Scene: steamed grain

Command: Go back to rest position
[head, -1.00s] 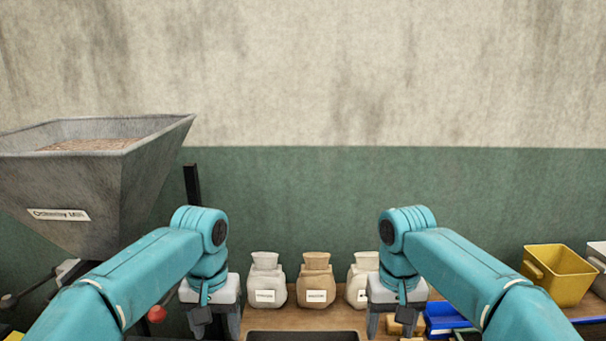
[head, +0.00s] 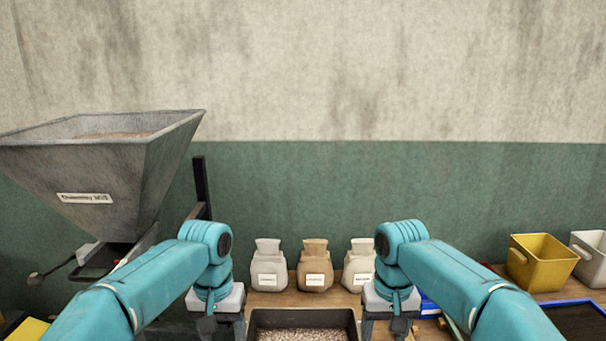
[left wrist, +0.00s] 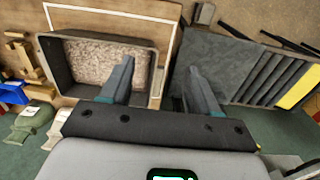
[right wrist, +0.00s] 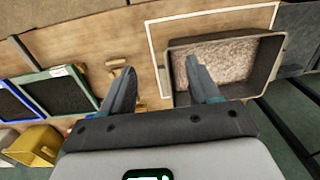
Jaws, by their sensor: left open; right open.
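My left gripper (left wrist: 156,85) points down with its two fingers apart and nothing between them. In the head view it hangs at the lower left (head: 217,325), left of a dark tray. My right gripper (right wrist: 160,88) is also open and empty, and in the head view it hangs right of the tray (head: 389,325). The dark tray (head: 262,318) holds pale grain. It shows below the grippers in the left wrist view (left wrist: 55,68) and in the right wrist view (right wrist: 270,60). Both arms are bent in near mirror poses.
A grey hopper (head: 130,165) stands at the left. Three sacks, white (head: 268,265), brown (head: 315,265) and white (head: 358,262), stand behind the tray. A yellow bin (head: 540,265) and a white bin (head: 592,255) are at the right. Wooden pieces (right wrist: 120,72) lie on the table.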

